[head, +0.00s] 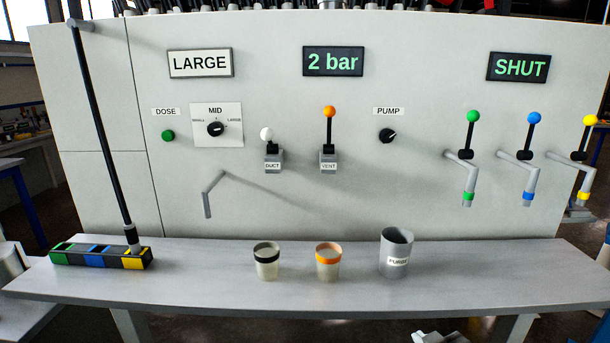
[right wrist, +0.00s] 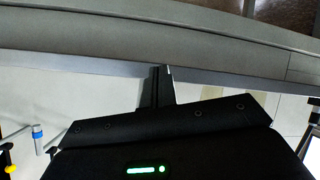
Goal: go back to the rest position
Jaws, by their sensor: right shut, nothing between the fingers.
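My right gripper (right wrist: 162,88) shows in the right wrist view, its two dark fingers together and nothing between them. The fingers point at a grey edge, and they are clear of the cups and levers. In the head view only a small pale piece shows at the bottom edge, below the bench front, and I cannot tell its fingers there. My left gripper is in neither view.
The bench (head: 200,285) carries a black-banded cup (head: 266,262), an orange-banded cup (head: 328,262), a grey PURGE pot (head: 396,254) and a colored block tray (head: 75,259) holding a long black rod (head: 100,130). Levers and spouts jut from the panel (head: 300,200).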

